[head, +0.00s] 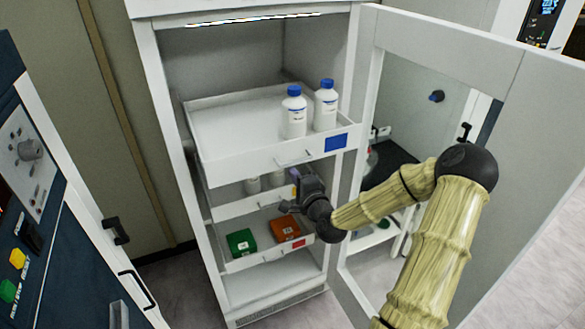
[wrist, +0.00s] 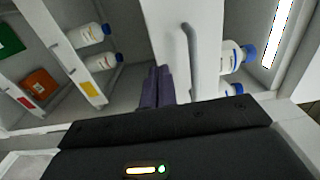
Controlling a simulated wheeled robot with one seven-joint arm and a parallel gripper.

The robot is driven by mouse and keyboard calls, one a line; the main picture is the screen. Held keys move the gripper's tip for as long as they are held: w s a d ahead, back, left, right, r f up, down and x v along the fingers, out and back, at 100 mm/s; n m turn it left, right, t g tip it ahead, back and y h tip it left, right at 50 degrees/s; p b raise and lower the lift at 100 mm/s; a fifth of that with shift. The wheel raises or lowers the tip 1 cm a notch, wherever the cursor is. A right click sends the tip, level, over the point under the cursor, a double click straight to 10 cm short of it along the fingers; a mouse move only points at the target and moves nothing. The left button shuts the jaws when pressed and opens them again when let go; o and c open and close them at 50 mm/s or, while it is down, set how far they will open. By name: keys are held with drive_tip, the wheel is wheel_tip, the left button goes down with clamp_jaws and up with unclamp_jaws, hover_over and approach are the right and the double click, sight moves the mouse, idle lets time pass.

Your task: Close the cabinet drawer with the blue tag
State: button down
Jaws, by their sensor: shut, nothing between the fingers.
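The top drawer (head: 240,160) with the blue tag (head: 336,142) is pulled out of the white cabinet. Two white bottles with blue caps, a left one (head: 294,115) and a right one (head: 326,105), stand upright in it. Its front has a bar handle (head: 295,160), which also shows in the wrist view (wrist: 190,65). My gripper (head: 296,182) is shut and empty, just below that drawer front in the head view. In the wrist view its fingers (wrist: 158,82) point toward the drawer front beside the handle. I cannot tell whether they touch it. The tag is not visible there.
Below are a drawer with a yellow tag (wrist: 88,89) holding bottles and a drawer with a red tag (head: 299,244) holding a green box (head: 241,242) and an orange box (head: 285,228). The open glazed cabinet door (head: 500,130) stands right, close to my arm.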

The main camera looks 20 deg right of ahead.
drive_tip(key=shift+w, duration=0.95)
drive_tip(key=shift+w, duration=0.1)
